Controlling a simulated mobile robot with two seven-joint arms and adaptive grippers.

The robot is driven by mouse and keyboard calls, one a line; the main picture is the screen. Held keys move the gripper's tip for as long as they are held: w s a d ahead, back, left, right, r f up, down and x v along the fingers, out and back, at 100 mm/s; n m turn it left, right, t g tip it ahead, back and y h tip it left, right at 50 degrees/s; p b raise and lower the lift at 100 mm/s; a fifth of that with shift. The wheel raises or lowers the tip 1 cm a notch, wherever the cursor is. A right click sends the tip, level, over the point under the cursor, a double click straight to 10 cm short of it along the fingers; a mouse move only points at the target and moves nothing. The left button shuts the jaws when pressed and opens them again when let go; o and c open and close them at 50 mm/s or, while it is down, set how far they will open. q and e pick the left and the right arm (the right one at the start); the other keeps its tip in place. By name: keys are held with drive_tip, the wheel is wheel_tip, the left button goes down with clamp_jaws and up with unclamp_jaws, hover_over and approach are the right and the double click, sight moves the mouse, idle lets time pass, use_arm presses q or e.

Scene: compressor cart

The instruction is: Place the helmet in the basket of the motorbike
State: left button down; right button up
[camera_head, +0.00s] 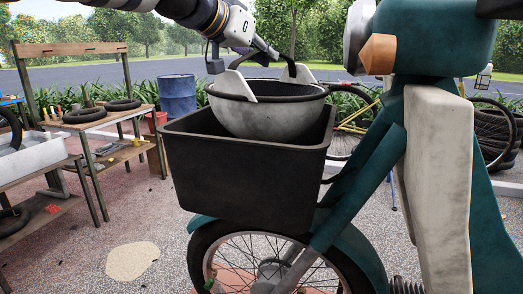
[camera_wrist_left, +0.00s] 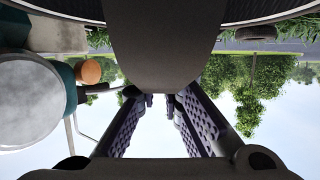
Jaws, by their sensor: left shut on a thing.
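The pale grey helmet (camera_head: 268,118) with a dark rim is upside down, its bowl within the opening of the black basket (camera_head: 245,180) at the front of the teal motorbike (camera_head: 372,165). I cannot tell whether it touches the basket floor. My left gripper (camera_head: 272,56) comes from above and is shut on the helmet near its far rim. In the left wrist view, the two ridged fingers (camera_wrist_left: 160,100) reach to a dark part, likely of the helmet (camera_wrist_left: 162,45). My right gripper is not in view.
The bike's headlight, orange indicator (camera_head: 378,54) and pale leg shield (camera_head: 440,160) stand close right of the basket. Workbenches with tyres (camera_head: 84,115) are at left, and a blue barrel (camera_head: 178,95) is behind. Air above the basket's left side is clear.

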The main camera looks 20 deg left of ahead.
use_arm(q)
wheel_tip(320, 180, down, 9)
drive_tip(key=shift+f, duration=0.2)
idle(0.3)
drive_tip(key=c, duration=1.7)
unclamp_jaws()
drive_tip(key=shift+f, duration=0.1)
